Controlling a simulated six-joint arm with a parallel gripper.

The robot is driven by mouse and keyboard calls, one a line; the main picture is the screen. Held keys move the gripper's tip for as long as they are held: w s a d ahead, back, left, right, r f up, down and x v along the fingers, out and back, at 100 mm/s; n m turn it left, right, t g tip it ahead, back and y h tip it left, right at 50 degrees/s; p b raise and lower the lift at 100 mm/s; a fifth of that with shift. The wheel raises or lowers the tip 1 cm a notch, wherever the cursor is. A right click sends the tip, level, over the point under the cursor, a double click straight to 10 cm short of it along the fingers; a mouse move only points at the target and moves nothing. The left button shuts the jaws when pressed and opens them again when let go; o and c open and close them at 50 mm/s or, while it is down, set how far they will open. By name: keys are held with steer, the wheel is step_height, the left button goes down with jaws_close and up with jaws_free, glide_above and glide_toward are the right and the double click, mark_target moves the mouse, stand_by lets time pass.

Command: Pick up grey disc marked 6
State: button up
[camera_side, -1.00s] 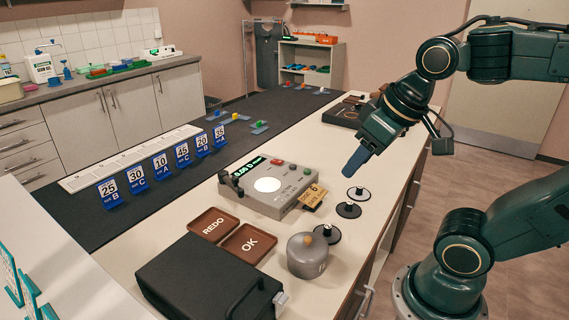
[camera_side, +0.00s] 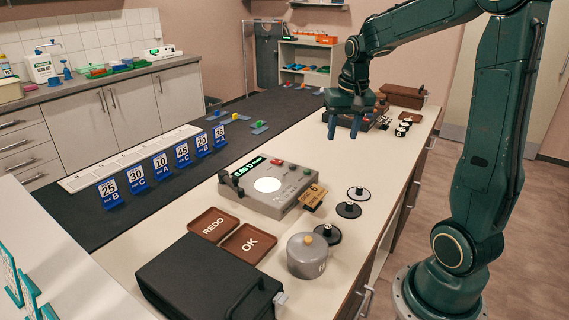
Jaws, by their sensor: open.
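I cannot make out a grey disc marked 6 in this view. My gripper (camera_side: 349,134) points down over the far end of the white counter, open, its blue fingers apart. It partly covers a dark open case (camera_side: 382,122) there; I cannot read what lies inside. Several small black-and-white pieces (camera_side: 404,126) stand just right of the case.
A grey device with a lit round plate (camera_side: 267,185) stands mid-counter. Nearer are brown REDO (camera_side: 212,210) and OK (camera_side: 262,231) trays, a grey lidded pot (camera_side: 307,267) and a black case (camera_side: 190,272). A brown box (camera_side: 403,92) stands behind my gripper.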

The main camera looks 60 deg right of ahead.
steer(key=d+f+m, duration=0.2)
steer(key=d+f, duration=0.2)
steer(key=d, duration=0.3)
steer(key=m+g+y, duration=0.1)
steer(key=m+g, duration=0.1)
steer(key=m, duration=0.1)
glide_above(360, 186)
step_height(360, 186, down, 6)
steer(key=shift+s+f, duration=0.1)
steer(key=shift+f, duration=0.1)
steer(key=shift+f, duration=4.2)
steer(key=shift+a+f, duration=0.1)
steer(key=shift+f, duration=2.5)
